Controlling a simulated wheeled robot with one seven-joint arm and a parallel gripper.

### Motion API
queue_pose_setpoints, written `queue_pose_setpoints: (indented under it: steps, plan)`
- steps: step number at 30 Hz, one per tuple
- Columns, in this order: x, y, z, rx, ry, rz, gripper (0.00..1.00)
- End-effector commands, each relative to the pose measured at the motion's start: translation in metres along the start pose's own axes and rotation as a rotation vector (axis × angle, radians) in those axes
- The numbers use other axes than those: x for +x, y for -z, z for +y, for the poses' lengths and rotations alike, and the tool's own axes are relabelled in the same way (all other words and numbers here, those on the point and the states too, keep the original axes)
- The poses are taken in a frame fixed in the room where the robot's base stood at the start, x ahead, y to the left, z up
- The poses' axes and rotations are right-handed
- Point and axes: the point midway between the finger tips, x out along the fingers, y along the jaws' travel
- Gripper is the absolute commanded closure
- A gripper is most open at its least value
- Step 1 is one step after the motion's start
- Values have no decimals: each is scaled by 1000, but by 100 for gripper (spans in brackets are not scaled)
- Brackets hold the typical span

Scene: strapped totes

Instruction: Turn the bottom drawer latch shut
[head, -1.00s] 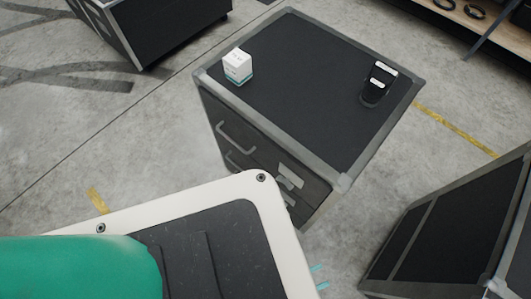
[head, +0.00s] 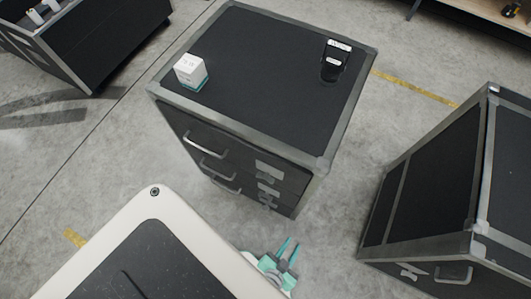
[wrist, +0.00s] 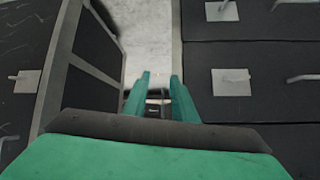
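The dark drawer cabinet (head: 245,135) stands in the middle of the head view with several drawers on its front, each with a bar handle at left and a light latch plate at right. The bottom drawer latch (head: 268,205) is low on the front. In the wrist view, which looks upside down, a plate at the top edge (wrist: 222,10) appears to be this latch. The latch's turn angle is too small to tell. My gripper (head: 289,247) is in front of and right of the latches, apart from them. Its two green fingers (wrist: 160,85) are apart with nothing between them.
A white box (head: 190,70) and a black item (head: 335,60) stand on the cabinet top. A second dark cabinet (head: 430,180) stands at right, leaving a strip of floor (head: 335,215) between. Another dark case (head: 110,45) is at upper left.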

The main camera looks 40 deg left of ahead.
Motion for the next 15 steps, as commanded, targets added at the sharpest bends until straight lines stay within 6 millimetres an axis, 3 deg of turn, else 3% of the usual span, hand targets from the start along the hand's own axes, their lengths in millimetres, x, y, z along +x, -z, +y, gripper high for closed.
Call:
queue_pose_setpoints:
  steps: [1, 6, 10, 15]
  plan:
    - [25, -19, -1, 10, 24, -53, 75]
    - [91, -77, -15, 51, 133, -234, 75]
    - [134, -107, -37, 84, 245, -355, 75]
    - [172, -123, -72, 126, 401, -469, 75]
